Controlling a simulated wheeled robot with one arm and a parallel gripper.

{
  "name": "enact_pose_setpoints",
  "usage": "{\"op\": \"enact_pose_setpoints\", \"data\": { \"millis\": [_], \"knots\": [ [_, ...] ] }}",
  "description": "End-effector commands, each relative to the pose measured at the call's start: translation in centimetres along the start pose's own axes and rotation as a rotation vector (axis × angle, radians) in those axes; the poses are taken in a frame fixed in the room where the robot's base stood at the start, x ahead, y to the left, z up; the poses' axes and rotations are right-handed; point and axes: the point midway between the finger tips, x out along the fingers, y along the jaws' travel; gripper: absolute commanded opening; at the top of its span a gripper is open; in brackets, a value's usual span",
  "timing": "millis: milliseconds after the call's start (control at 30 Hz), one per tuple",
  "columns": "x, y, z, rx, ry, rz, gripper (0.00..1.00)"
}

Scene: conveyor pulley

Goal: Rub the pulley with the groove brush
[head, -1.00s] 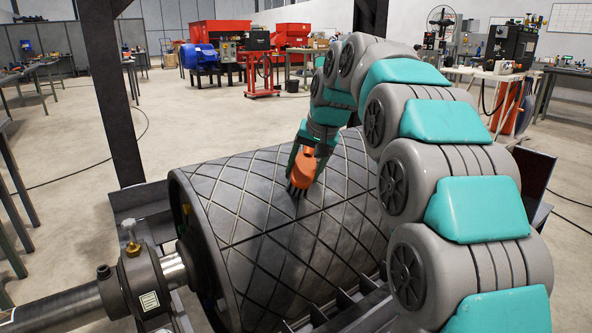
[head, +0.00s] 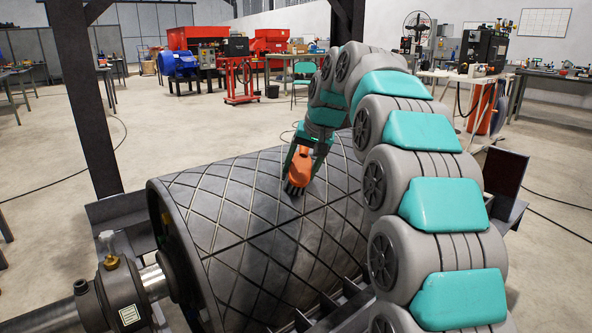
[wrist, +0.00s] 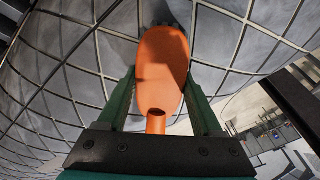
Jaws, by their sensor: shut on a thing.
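The pulley (head: 258,235) is a large dark grey drum with a diamond pattern of grooves. It lies on its side in a metal frame. My gripper (head: 304,150) is over the top of the drum, shut on the groove brush (head: 300,168), which has an orange body and dark bristles. The bristles appear to touch the drum's upper surface. In the wrist view, the brush (wrist: 160,70) sits between the two green fingers (wrist: 160,105), its far end against the pulley (wrist: 65,75). The bristle tips are mostly hidden there.
A bearing block with shaft (head: 125,292) is at the drum's left end. A dark steel post (head: 92,120) rises behind the drum at left, another (head: 347,20) behind my arm. Metal slats run along the front. Open floor (head: 170,125) lies behind.

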Motion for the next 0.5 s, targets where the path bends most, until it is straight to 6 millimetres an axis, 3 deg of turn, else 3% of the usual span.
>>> {"op": "enact_pose_setpoints", "data": {
  "millis": [500],
  "knots": [
    [0.4,2.2,-1.9,0.002,-0.003,0.003,0.0]
  ]
}}
